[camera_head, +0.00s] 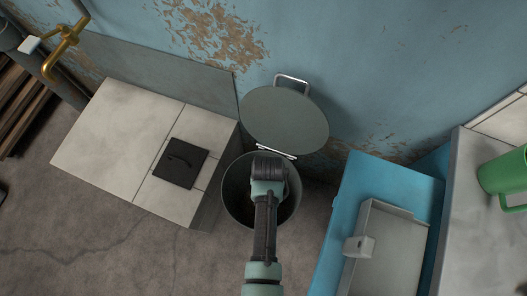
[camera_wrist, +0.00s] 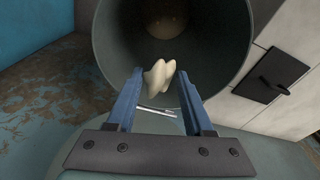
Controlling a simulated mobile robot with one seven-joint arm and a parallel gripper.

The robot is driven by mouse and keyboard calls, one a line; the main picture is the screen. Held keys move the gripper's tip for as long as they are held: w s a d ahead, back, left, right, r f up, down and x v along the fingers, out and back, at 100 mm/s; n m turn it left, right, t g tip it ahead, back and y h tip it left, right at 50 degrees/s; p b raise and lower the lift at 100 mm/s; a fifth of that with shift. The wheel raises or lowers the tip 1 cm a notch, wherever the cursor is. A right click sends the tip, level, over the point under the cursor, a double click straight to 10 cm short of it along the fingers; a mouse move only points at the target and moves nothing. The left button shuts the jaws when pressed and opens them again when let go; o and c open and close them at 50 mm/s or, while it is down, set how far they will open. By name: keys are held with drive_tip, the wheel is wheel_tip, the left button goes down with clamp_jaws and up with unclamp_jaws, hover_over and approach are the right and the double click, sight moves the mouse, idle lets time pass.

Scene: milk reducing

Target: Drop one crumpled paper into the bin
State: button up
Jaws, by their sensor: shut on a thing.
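A dark grey bin (camera_head: 232,196) stands open on the floor, with its round lid (camera_head: 284,120) raised against the wall. My gripper (camera_wrist: 160,76) is shut on a crumpled cream-coloured paper (camera_wrist: 157,78), held between its fingertips. In the wrist view, the bin's round mouth (camera_wrist: 112,58) opens beyond the paper. In the head view, my arm reaches over the bin opening, and the fingers and paper are hidden under my wrist. Something pale (camera_wrist: 165,17) shows deep in the bin, too dim to tell what.
A pale tiled block (camera_head: 102,140) with a black hatch (camera_head: 181,163) stands left of the bin. A blue unit (camera_head: 375,180) with a grey open box (camera_head: 402,245) stands at right, beside a counter with a green mug (camera_head: 503,172). The peeling blue wall is behind.

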wheel_tip(320, 180, down, 5)
drive_tip(key=b, duration=0.4)
drive_tip(key=shift+f+b, duration=0.1)
drive_tip(key=shift+b, duration=0.25)
drive_tip(key=o, duration=1.4)
drive_tip(key=shift+c, duration=0.2)
drive_tip(key=r+p, duration=0.1)
drive_tip(key=r, duration=0.3)
drive_tip(key=s+r+p, duration=0.1)
drive_tip(key=r+p, duration=0.1)
drive_tip(key=r, duration=0.2)
drive_tip(key=r+p, duration=0.1)
drive_tip(key=r, duration=0.4)
drive_tip(key=shift+s, duration=0.3)
drive_tip(key=shift+w, duration=0.15)
